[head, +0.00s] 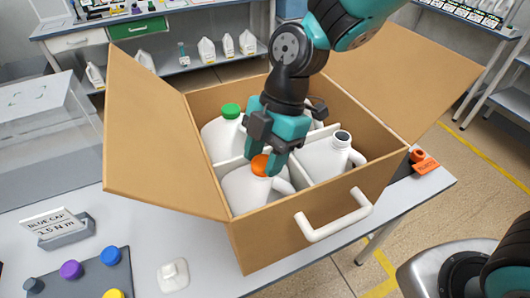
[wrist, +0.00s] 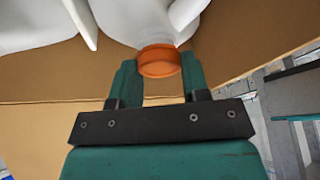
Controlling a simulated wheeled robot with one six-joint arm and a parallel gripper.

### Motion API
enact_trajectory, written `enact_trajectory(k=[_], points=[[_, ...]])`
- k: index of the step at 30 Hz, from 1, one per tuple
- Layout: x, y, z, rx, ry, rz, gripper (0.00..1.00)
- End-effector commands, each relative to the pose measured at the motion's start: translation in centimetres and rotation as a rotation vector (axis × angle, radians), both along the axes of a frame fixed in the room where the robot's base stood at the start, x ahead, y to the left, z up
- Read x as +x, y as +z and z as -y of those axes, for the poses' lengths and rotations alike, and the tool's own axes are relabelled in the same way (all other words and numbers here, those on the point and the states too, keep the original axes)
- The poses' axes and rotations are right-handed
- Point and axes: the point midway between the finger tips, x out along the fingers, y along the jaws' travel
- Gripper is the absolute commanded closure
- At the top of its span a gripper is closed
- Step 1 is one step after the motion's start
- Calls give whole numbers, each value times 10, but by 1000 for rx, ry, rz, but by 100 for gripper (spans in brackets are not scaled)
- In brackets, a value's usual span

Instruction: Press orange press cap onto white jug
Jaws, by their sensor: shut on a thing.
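My gripper (head: 270,160) reaches down into the open cardboard box and is shut on the orange press cap (head: 262,166). The cap is at the mouth of the white jug (head: 245,190) in the box's front left compartment. In the wrist view the orange cap (wrist: 159,61) is between my two teal fingertips (wrist: 160,75), against the white jug neck (wrist: 152,30) above it. I cannot tell whether the cap is fully seated.
The cardboard box (head: 250,248) has white dividers, raised flaps and a white handle (head: 334,216). Another jug has a green cap (head: 231,111); the front right jug (head: 332,155) has an open dark mouth. A panel with coloured caps (head: 88,275) stands at left.

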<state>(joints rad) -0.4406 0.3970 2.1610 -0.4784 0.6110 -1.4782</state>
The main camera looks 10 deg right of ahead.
Motion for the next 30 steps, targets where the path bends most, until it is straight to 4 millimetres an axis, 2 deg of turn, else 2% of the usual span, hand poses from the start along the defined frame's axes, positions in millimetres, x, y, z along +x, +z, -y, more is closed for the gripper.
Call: enact_trajectory(k=[1,2,5,6,20,25,30], points=[[0,-3,0,0,0,0,100],[0,-2,0,0,0,0,53],[0,-1,0,0,0,0,30],[0,-1,0,0,0,0,28],[2,3,1,1,-2,2,28],[8,26,10,2,-2,7,28],[19,67,23,4,-4,7,28]])
